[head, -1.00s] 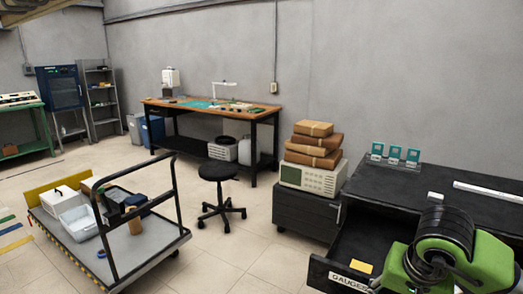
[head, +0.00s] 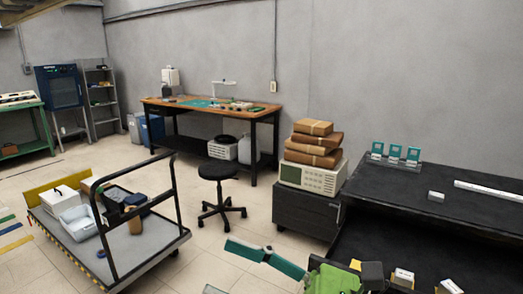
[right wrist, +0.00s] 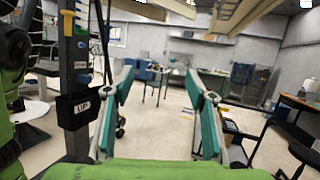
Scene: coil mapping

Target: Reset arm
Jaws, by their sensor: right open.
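My right gripper (head: 222,266) shows at the bottom middle of the head view, with teal fingers pointing left and a green body. It is in front of the dark bench on the right. In the right wrist view the same gripper (right wrist: 160,75) has its two teal fingers spread well apart. Only open room shows between them, and it holds nothing. The lower finger is mostly cut off by the head view's bottom edge. My left gripper is not in view.
An open drawer space in the dark bench (head: 455,193) holds dark blocks (head: 372,273) and white-topped blocks. A cart (head: 150,245), a stool (head: 218,172) and a cabinet (head: 303,212) stand nearby. A hose post with a dark box (right wrist: 78,108) is left in the wrist view. Floor between is free.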

